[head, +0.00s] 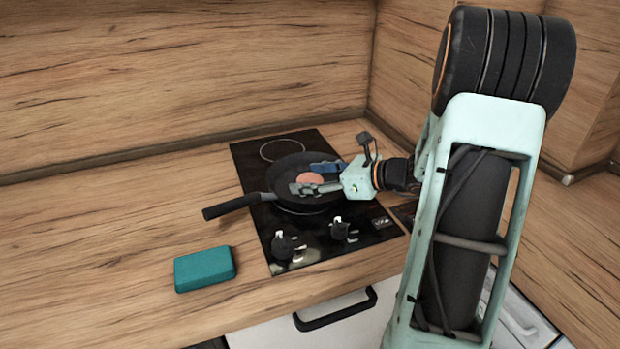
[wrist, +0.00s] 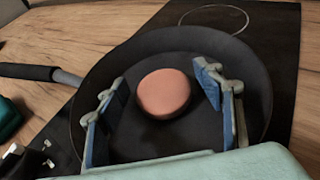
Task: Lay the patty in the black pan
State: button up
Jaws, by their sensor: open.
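The patty (wrist: 163,93) is a round, pinkish-brown disc. It appears to lie on the floor of the black pan (wrist: 165,45), near its middle. In the head view the patty (head: 310,177) shows partly between my fingers, and the pan (head: 275,172) stands on the hob with its handle pointing left. My gripper (head: 306,178) is open and reaches into the pan from the right. In the wrist view the fingers of my gripper (wrist: 160,98) stand on either side of the patty, with a gap on both sides.
The black hob (head: 250,155) has a free ring behind the pan and two knobs (head: 286,245) at the front. A teal box (head: 205,269) lies on the wooden counter (head: 130,220) to the left. The counter beyond is clear. A wooden splashback (head: 180,75) rises behind.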

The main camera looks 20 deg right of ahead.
jog(key=p+v, duration=0.1)
jog(key=v, duration=1.1)
jog(key=shift+f, duration=0.1)
jog(key=shift+a, duration=0.1)
